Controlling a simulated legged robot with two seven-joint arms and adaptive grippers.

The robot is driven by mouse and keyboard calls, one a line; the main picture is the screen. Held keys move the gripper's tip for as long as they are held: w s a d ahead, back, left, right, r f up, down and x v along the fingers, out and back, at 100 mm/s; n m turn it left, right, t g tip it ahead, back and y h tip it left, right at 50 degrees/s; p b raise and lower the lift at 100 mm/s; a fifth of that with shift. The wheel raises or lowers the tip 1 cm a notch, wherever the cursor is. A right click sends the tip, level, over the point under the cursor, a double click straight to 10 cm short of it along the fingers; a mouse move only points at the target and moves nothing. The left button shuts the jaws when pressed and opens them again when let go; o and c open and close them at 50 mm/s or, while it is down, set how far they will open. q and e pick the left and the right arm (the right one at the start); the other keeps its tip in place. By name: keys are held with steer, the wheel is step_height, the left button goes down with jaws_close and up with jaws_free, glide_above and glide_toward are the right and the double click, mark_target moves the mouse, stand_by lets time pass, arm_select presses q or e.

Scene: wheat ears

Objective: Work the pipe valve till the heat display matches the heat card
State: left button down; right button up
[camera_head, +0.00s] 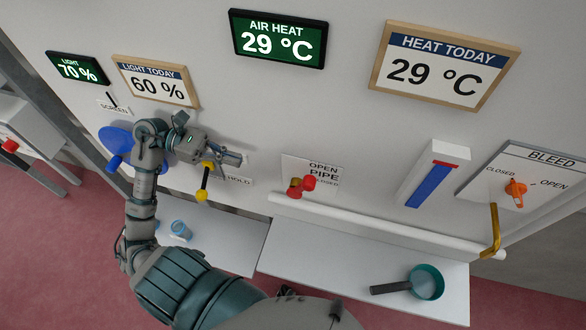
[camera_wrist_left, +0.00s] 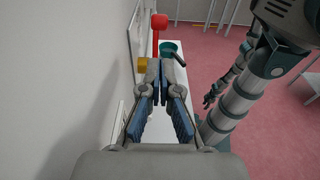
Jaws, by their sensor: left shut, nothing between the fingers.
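The air heat display (camera_head: 278,39) reads 29 °C in white on green. The heat card (camera_head: 440,68), headed HEAT TODAY, also reads 29 °C. The red pipe valve handle (camera_head: 300,187) sits on the wall by a plate marked OPEN, PIPE; the plate's lower word is partly covered. In the left wrist view a red knob (camera_wrist_left: 159,21) shows beyond the fingertips. My left gripper (camera_head: 238,158) is shut and empty, left of and above the valve, apart from it. It also shows in the left wrist view (camera_wrist_left: 166,68). My right gripper (camera_wrist_left: 210,97) hangs low, its fingers too small to judge.
A yellow-ended lever (camera_head: 204,184) stands close below my left gripper. A light display (camera_head: 77,68) reads 70 %, its card (camera_head: 155,81) 60 %. An orange bleed valve (camera_head: 515,189), a blue gauge (camera_head: 430,186) and a teal pan (camera_head: 427,281) are to the right.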

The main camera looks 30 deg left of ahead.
arm_select(q)
steer(key=p, duration=0.4)
glide_toward(303, 181)
steer(key=x, duration=0.5)
steer(key=shift+w, duration=0.1)
steer(key=shift+w+d+f+p, duration=0.3)
steer(key=shift+d+f+p, duration=0.2)
steer(key=shift+d, duration=0.1)
steer(key=shift+b+x, duration=1)
steer(key=shift+x, duration=0.05)
steer(key=shift+r, duration=0.1)
